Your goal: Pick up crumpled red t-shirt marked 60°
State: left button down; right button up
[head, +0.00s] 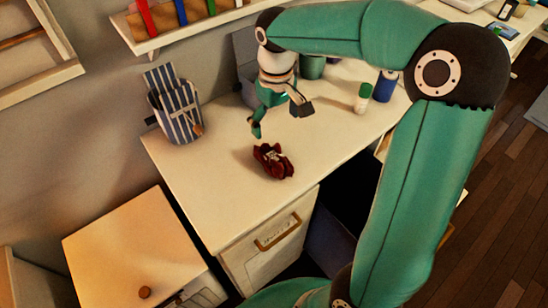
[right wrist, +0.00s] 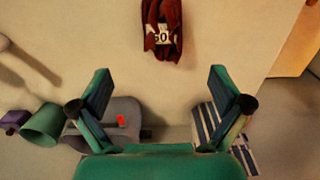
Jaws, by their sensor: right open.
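The crumpled dark red t-shirt (head: 273,161) lies on the pale tabletop (head: 215,170), near its front edge in the head view. In the right wrist view the shirt (right wrist: 162,28) is at the top centre, with a white mark that looks like "60". My right gripper (head: 279,119) is open and empty, above the tabletop and behind the shirt in the head view. In the right wrist view its spread fingers (right wrist: 160,76) point toward the shirt, with nothing between them. My left gripper is not in view.
A striped bag (head: 175,112) stands at the table's left back. A green pot (head: 312,67), a white bottle with a green cap (head: 361,98) and a blue container (head: 386,86) stand behind and right. A grey object (right wrist: 112,122) shows in the right wrist view. Tabletop around the shirt is clear.

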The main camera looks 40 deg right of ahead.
aim_at(273, 152)
notch_tip(273, 152, down, 8)
jog(key=shift+a+f, duration=0.15)
jog(key=shift+w+f+p, duration=0.2)
jog(key=shift+f+p, duration=0.1)
jog(key=shift+f, duration=2.35)
jog(key=shift+c, duration=0.2)
jog(key=c, duration=1.2)
jog(key=shift+o, duration=0.2)
jog(key=shift+r, duration=0.1)
